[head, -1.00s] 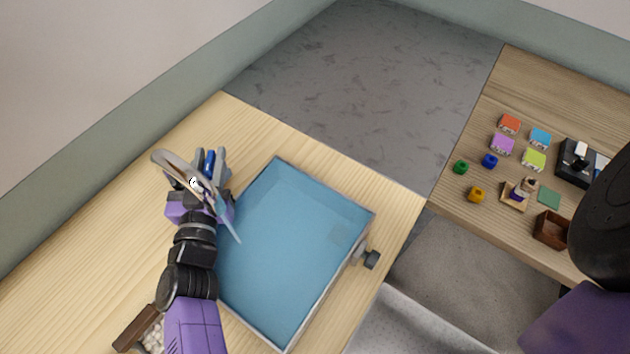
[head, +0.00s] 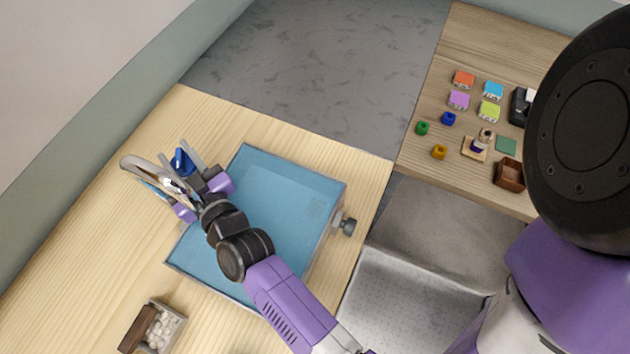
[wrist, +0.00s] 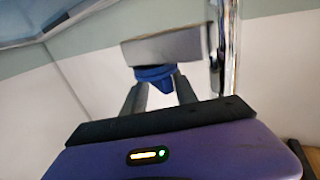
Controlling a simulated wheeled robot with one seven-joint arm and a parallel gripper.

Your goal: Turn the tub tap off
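The tub (head: 290,207) is a shallow basin of blue water on the light wooden counter. The tap (head: 136,163) is a curved chrome spout at its far left side, with a blue handle (head: 182,162). My gripper (head: 176,158) is at the tap, its fingers apart on either side of the blue handle. In the wrist view, the blue handle (wrist: 155,74) shows just beyond and between the fingertips of my gripper (wrist: 160,87), under a grey block. Contact cannot be told. A pale bluish streak below the spout may be water; my arm hides part of the tub.
A grey knob (head: 348,226) sticks out of the tub's right side. A small box of white pebbles (head: 164,332) stands at the lower left. A second wooden table (head: 430,178) at the right holds coloured blocks and small boxes. Grey floor lies between.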

